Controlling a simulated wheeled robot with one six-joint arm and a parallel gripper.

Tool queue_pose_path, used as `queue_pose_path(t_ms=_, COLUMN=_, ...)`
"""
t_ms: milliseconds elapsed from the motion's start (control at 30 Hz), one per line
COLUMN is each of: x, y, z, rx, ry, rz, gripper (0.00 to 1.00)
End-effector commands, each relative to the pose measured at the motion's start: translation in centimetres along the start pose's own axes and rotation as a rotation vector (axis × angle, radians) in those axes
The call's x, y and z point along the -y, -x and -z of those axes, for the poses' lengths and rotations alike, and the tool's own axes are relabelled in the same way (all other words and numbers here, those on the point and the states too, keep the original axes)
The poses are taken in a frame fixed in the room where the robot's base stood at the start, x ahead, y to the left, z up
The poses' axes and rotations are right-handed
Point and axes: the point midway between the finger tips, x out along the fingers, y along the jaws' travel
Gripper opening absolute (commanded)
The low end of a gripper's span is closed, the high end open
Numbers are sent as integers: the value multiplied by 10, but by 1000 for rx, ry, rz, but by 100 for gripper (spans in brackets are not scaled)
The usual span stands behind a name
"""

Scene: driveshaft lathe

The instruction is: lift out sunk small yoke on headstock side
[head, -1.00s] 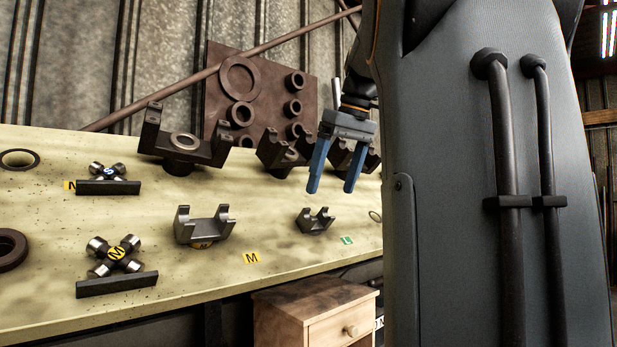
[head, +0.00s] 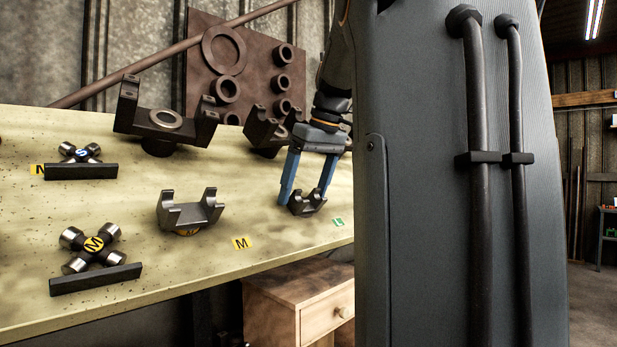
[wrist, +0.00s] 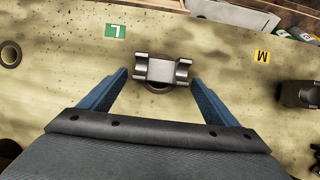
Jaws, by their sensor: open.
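The small yoke (head: 306,202) is a dark grey U-shaped piece sitting low in a hole in the bench top, near the green L label (head: 338,222). In the wrist view the small yoke (wrist: 162,70) lies between the fingertips, with a dark round rim showing under it. My gripper (head: 303,200) is open, its blue fingers on either side of the yoke. In the wrist view my gripper (wrist: 158,77) shows a gap between each finger and the yoke. The exact fingertip height is hard to tell.
A medium yoke (head: 190,212) stands to the left, near a yellow M label (head: 241,243). A large yoke (head: 160,125) and another yoke (head: 268,135) stand behind. Crosses (head: 90,245) rest at the left. A wooden drawer cabinet (head: 300,300) stands below the bench (head: 60,215).

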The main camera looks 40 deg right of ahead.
Motion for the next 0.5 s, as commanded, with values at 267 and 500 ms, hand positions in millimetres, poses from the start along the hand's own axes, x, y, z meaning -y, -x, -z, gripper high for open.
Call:
queue_pose_path(t_ms=267, x=0, y=-2, z=0, rx=0, ry=0, rz=0, gripper=83)
queue_pose_path(t_ms=500, x=0, y=-2, z=0, rx=0, ry=0, rz=0, gripper=44)
